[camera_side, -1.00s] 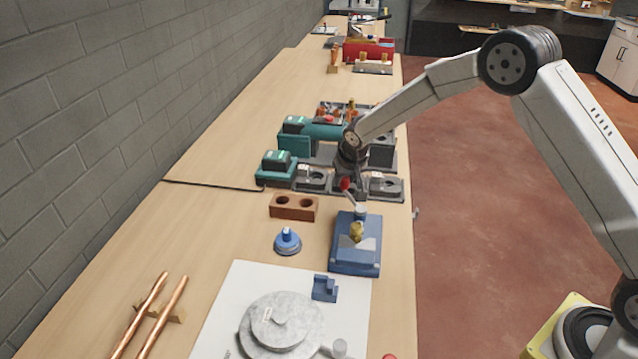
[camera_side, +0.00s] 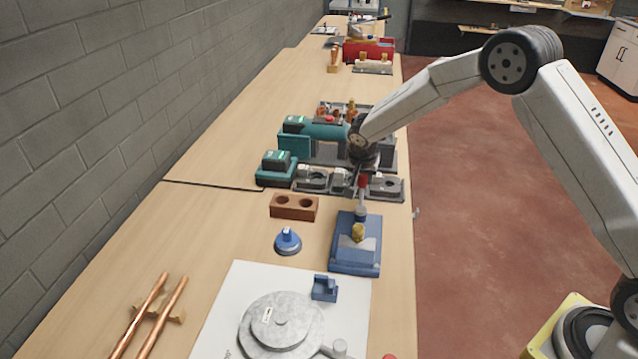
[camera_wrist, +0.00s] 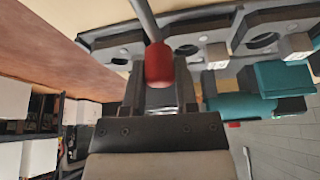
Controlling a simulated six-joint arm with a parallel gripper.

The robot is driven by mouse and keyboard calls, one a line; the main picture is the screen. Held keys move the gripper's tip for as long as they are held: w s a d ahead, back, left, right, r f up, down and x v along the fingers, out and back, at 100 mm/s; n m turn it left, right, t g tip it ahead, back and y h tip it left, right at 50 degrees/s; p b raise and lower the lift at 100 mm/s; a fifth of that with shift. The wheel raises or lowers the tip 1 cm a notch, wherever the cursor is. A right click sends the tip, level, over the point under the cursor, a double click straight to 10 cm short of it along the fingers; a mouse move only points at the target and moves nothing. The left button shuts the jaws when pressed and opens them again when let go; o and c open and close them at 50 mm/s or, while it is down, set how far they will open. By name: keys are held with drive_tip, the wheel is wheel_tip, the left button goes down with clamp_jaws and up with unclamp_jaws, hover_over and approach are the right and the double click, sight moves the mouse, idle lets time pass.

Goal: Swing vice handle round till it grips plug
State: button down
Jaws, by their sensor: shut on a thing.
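The blue vice (camera_side: 355,255) stands on the bench near its right edge, with a brass plug (camera_side: 357,232) at its top. The handle is a grey rod ending in a red knob (camera_side: 363,181), which rises behind the plug. My gripper (camera_side: 360,172) is shut on the red knob. In the wrist view the red knob (camera_wrist: 159,65) sits between the two fingers of my gripper (camera_wrist: 160,95), and the rod (camera_wrist: 147,20) runs off the top. I cannot tell whether the vice jaws touch the plug.
Grey holders (camera_side: 312,178) and a teal tool (camera_side: 325,130) stand close behind my gripper. A brown block with two holes (camera_side: 294,207) and a blue knobbed piece (camera_side: 287,241) lie left of the vice. A white board with a round stone-like piece (camera_side: 281,322) is in front.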

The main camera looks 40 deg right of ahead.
sight(362, 194)
drive_tip(key=shift+s+d, duration=0.2)
drive_tip(key=shift+d, duration=0.05)
drive_tip(key=shift+c, duration=1.9)
unclamp_jaws()
drive_tip(key=shift+a, duration=0.15)
drive_tip(key=shift+a+r, duration=0.1)
drive_tip(key=shift+r, duration=0.25)
drive_tip(key=v, duration=0.7)
